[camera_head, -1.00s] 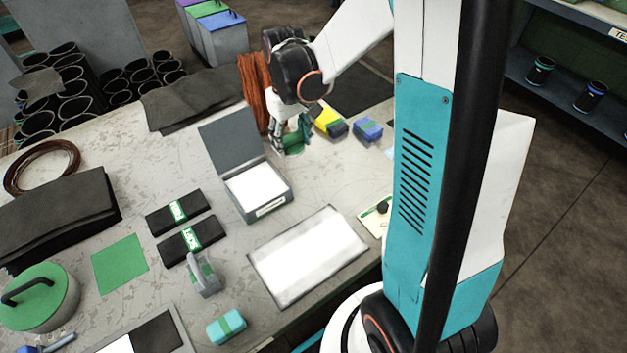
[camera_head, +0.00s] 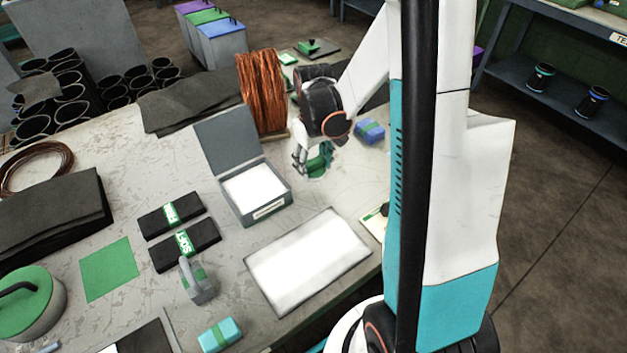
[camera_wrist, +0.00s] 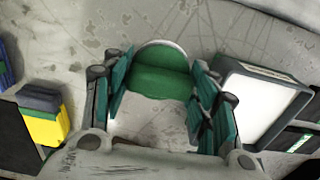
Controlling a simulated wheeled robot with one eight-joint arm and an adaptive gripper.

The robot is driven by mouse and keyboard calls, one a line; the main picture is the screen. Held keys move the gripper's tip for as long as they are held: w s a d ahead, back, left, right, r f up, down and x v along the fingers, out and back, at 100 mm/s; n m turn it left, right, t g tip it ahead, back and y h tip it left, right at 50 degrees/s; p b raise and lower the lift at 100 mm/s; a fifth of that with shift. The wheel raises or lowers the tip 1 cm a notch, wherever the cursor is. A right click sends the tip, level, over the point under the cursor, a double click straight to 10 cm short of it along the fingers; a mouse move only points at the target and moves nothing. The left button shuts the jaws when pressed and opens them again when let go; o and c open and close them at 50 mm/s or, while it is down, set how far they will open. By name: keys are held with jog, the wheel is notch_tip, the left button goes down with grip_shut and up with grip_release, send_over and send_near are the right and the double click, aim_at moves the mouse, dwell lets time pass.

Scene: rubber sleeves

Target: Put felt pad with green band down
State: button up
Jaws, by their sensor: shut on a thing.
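The felt pad with green band (camera_head: 319,161) is in my gripper (camera_head: 314,166), to the right of the open grey box in the head view. In the wrist view the pad (camera_wrist: 160,75) shows as a rounded green piece with a pale rim at its far edge. My gripper (camera_wrist: 158,92) is shut on it, with teal-padded fingers on both sides. The pad is above or at the pale worktop (camera_head: 345,185); I cannot tell whether it touches. Its underside is hidden.
The open grey box (camera_head: 270,207) with white contents stands close by. A blue block with a green band (camera_head: 370,131) lies behind, and a yellow and grey block (camera_wrist: 42,118) shows in the wrist view. A copper coil (camera_head: 262,90) stands behind. A white sheet (camera_head: 305,262) lies in front.

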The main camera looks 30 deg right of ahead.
aim_at(313, 185)
jog(key=shift+f+b, duration=0.85)
jog(key=shift+f, duration=1.75)
jog(key=shift+f, duration=0.1)
jog(key=o, duration=1.3)
notch_tip(313, 185, up, 12)
jog(key=p, duration=0.4)
jog(key=shift+a, duration=0.1)
